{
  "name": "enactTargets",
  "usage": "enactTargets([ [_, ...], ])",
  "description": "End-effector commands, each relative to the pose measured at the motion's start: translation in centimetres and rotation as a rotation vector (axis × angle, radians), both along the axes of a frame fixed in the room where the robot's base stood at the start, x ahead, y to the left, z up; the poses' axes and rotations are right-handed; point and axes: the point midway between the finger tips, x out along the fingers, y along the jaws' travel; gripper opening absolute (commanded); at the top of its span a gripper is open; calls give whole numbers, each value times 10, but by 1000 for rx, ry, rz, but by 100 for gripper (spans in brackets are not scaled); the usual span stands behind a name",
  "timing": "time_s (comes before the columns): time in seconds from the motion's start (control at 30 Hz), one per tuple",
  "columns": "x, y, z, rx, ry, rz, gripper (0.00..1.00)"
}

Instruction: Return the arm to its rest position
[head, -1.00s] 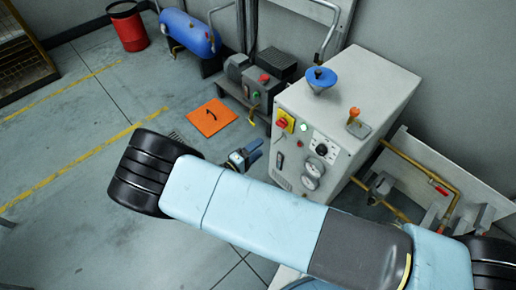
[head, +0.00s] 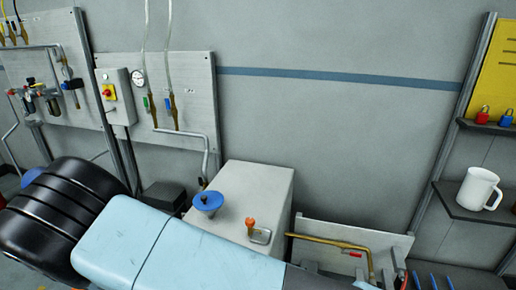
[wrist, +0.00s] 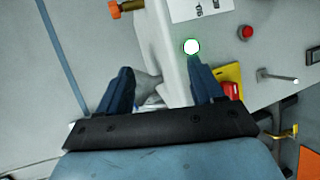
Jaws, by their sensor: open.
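My arm (head: 170,240), light blue with black joint parts, stretches across the lower left of the head view. Its gripper is hidden there. In the wrist view my gripper (wrist: 161,80) shows as two dark blue fingers, spread apart, with nothing held between them. Behind the fingers is the grey cabinet (wrist: 172,60). Its lit green-rimmed lamp (wrist: 191,47) lies near the tip of the right finger. I cannot tell the gap between the fingers and the cabinet.
A shelf (head: 470,203) with a white mug (head: 479,189) is at the far right. An orange plate (wrist: 310,162) lies on the floor.

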Motion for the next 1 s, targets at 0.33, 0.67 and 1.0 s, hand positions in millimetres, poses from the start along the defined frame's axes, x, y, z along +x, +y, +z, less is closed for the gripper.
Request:
enactTargets([
  [0.33,45,-71,85,151,180,-242,67],
  [0.67,67,-147,160,329,322,-408,67],
  [1.0,69,-227,231,542,423,-520,67],
])
